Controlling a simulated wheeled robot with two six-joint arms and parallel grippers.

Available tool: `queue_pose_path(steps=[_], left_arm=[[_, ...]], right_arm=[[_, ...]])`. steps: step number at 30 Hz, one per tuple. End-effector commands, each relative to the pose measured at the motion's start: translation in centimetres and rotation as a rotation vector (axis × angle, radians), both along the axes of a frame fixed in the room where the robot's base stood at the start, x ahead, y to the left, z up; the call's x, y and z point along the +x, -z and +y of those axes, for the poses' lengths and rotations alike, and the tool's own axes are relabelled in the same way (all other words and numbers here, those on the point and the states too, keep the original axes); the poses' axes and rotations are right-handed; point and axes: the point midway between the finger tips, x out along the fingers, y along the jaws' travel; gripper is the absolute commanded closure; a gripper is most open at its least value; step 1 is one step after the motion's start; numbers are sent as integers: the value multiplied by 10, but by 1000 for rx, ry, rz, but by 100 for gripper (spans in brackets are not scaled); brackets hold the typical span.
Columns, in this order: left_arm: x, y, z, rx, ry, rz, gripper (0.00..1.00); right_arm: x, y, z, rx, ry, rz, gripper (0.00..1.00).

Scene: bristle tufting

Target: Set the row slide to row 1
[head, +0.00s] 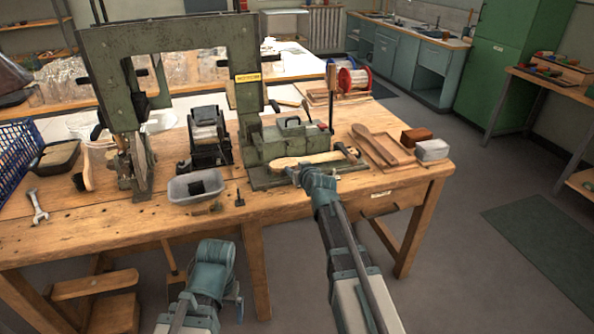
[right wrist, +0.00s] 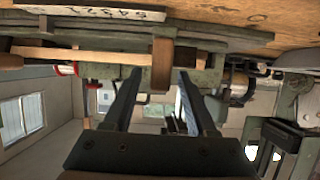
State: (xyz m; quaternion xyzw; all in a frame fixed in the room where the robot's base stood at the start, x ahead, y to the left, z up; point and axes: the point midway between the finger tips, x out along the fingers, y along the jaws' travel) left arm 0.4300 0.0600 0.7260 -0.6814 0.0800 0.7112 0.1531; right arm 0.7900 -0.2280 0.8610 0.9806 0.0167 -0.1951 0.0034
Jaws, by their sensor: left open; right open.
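The green tufting machine (head: 245,75) stands at the back of the wooden bench. A pale wooden brush-shaped piece (head: 305,160) lies along the front of its low green fixture (head: 285,140); which part is the row slide is not clear. My right gripper (head: 295,174) is at the front edge of this fixture, near the left part of the wooden piece. In the right wrist view its two fingers (right wrist: 160,98) are apart, with a small brown wooden block (right wrist: 161,64) just beyond and between their tips. Contact cannot be told. My left gripper (head: 235,295) is low in front of the bench, away from the machine.
A grey plastic tub (head: 195,186), a wrench (head: 37,207) and small tools lie on the bench left of the fixture. A wooden tray (head: 382,150), a brown block (head: 416,136) and a pale box (head: 432,150) are to its right. The bench's front left is mostly clear.

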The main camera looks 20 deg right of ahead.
Motion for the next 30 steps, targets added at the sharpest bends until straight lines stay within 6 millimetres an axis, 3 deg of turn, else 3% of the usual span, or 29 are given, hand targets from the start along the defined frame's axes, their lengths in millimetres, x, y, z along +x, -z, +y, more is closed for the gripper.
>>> queue_pose_path(steps=[4, 13, 30], left_arm=[[0, 0, 0, 0, 0, 0, 9], [0, 0, 0, 0, 0, 0, 9], [0, 0, 0, 0, 0, 0, 9]], right_arm=[[0, 0, 0, 0, 0, 0, 46], [0, 0, 0, 0, 0, 0, 100], [0, 0, 0, 0, 0, 0, 100]])
